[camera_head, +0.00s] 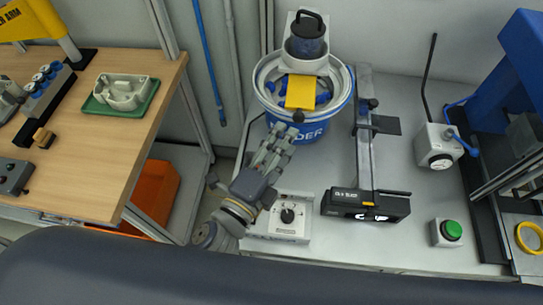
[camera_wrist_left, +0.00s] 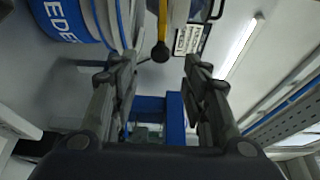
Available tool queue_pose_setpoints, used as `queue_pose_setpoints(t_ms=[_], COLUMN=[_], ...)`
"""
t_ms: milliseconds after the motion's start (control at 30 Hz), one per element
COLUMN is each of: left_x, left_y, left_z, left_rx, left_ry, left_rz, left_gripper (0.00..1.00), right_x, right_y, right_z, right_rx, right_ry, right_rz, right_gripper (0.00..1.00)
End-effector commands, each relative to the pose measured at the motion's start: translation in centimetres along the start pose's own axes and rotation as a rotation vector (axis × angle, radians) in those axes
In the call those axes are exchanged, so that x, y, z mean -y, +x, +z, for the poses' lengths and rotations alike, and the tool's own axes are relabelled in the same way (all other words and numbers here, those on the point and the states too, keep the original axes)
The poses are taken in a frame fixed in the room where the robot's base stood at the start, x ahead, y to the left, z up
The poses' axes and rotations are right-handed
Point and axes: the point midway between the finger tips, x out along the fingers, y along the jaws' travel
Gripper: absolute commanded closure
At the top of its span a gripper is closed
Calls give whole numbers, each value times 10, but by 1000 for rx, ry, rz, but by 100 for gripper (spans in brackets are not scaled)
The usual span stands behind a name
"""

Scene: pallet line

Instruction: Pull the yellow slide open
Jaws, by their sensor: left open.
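The yellow slide (camera_head: 300,91) lies across the top of the white-rimmed bowl feeder (camera_head: 264,88), with a dark round knob (camera_head: 298,116) at its near end. Blue parts show in the bowl on both sides of the slide. My left gripper (camera_head: 285,134) is just in front of the feeder's blue body, near and slightly left of the knob. In the left wrist view, its two fingers (camera_wrist_left: 159,62) are spread apart with nothing between them. There, the knob (camera_wrist_left: 160,52) on the end of the yellow slide (camera_wrist_left: 163,18) appears between the fingertips. My right gripper is not in view.
A white control box with a dial (camera_head: 290,217) stands near my left forearm. Right of the feeder are a grey rail (camera_head: 364,150) with a black device (camera_head: 366,205), a white box with a cable (camera_head: 435,145) and a green button (camera_head: 452,230). A wooden bench (camera_head: 90,165) is on the left.

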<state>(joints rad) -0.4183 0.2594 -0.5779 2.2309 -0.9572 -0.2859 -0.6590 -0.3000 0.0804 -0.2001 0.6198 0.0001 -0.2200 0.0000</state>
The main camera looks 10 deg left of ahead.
Motion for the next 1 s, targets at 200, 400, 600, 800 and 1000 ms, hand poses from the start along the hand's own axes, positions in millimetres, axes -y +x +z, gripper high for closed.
queue_pose_setpoints(t_ms=[200,400,600,800,1000], left_x=[-1,-1,0,0,0], left_y=[-29,-41,-44,-44,-43], left_z=[0,0,0,0,0], left_rx=[3,2,0,0,1], left_ry=[-4,-2,0,0,0], left_rz=[3,2,0,0,0], left_gripper=[57,57,57,57,57], right_x=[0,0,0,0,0], right_y=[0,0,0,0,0], right_z=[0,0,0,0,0], right_rx=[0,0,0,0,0], right_ry=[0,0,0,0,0], right_rz=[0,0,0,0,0], right_gripper=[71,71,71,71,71])
